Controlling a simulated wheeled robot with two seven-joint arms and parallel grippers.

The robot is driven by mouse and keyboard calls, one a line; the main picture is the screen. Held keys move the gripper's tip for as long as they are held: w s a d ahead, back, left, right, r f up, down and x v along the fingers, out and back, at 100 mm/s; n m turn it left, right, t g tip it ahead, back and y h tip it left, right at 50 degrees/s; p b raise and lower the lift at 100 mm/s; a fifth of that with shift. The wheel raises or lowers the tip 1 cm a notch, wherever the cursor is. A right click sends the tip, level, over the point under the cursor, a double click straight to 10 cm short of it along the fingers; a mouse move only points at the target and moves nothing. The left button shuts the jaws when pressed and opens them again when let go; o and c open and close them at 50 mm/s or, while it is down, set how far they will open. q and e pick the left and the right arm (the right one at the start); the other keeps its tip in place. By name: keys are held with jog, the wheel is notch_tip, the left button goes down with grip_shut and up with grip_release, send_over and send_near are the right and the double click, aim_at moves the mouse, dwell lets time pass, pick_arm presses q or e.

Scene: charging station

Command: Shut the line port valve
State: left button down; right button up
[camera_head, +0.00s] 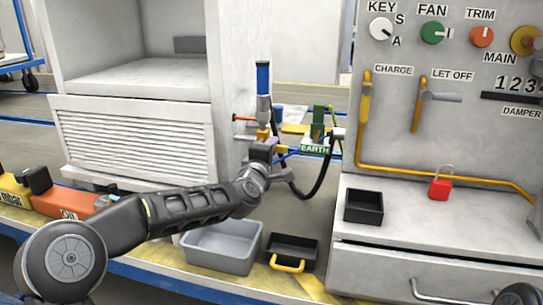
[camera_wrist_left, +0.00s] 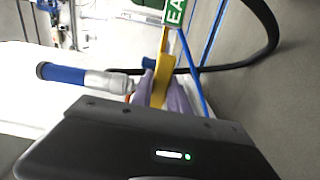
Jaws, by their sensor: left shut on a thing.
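My left gripper (camera_head: 262,143) reaches the pipework beside the white cabinet and is shut on a small yellow lever (camera_wrist_left: 157,82). In the left wrist view its purple-grey fingers (camera_wrist_left: 165,96) close around the lever's near end. The lever seems to be the valve's handle, but no line port label is readable. A blue-topped grey cylinder (camera_head: 263,80) stands upright just above the gripper and also shows in the left wrist view (camera_wrist_left: 85,77). The valve body is mostly hidden behind my gripper. My right gripper is not in view.
A green EARTH label (camera_head: 314,149) and a black hose (camera_head: 322,178) are close on the gripper's right. A grey bin (camera_head: 222,247) and a black tray (camera_head: 291,250) sit below. The control panel (camera_head: 400,130) and its ledge, with a red padlock (camera_head: 440,187), stand at right.

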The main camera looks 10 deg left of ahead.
pick_arm(q)
jog(key=shift+r+n, duration=0.1)
jog(key=shift+n, duration=0.2)
jog(key=c, duration=1.3)
grip_release()
jog(key=shift+s, duration=0.1)
jog(key=s, duration=0.7)
jog(key=shift+s+a+p, duration=0.3)
